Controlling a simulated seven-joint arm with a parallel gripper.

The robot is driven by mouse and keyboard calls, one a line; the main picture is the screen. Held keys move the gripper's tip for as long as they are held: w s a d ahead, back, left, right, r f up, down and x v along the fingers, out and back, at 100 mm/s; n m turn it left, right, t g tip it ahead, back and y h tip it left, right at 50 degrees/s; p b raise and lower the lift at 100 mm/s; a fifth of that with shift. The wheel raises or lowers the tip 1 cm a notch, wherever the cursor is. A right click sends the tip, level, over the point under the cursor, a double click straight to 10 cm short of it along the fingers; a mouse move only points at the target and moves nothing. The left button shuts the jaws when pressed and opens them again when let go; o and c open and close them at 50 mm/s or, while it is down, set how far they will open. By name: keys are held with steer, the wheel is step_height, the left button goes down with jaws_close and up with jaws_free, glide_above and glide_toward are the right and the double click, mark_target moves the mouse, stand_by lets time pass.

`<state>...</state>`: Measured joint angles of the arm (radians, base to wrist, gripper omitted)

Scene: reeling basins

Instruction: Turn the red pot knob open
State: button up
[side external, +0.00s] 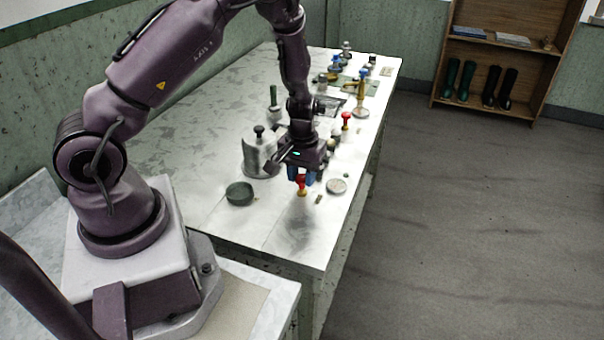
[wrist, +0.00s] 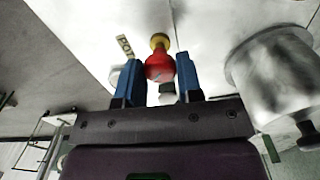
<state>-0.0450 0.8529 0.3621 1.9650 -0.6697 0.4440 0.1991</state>
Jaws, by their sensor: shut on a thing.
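The red pot knob (side external: 301,183) stands on a brass base near the front right of the bench. In the wrist view the knob (wrist: 160,68) sits between the two blue fingers, with its brass base (wrist: 159,41) showing beyond it. A small label reading "POT" (wrist: 125,46) lies beside it. My gripper (side external: 303,178) points down and is shut on the red knob; in the wrist view the gripper (wrist: 160,78) has a finger on each side of it. The fingers partly hide the knob in the side view.
A dark green bowl (side external: 239,193) and a pale round dish (side external: 337,186) are close by. Another red knob (side external: 346,117) stands farther back. The bench's near end is clear.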

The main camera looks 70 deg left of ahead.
mark_target(302, 177)
steer(key=n, duration=0.5)
steer(key=shift+n, duration=0.3)
steer(key=shift+r+n, duration=0.1)
steer(key=shift+n, duration=2)
steer(key=o, duration=0.9)
step_height(302, 177, up, 13)
steer(key=shift+f, duration=0.1)
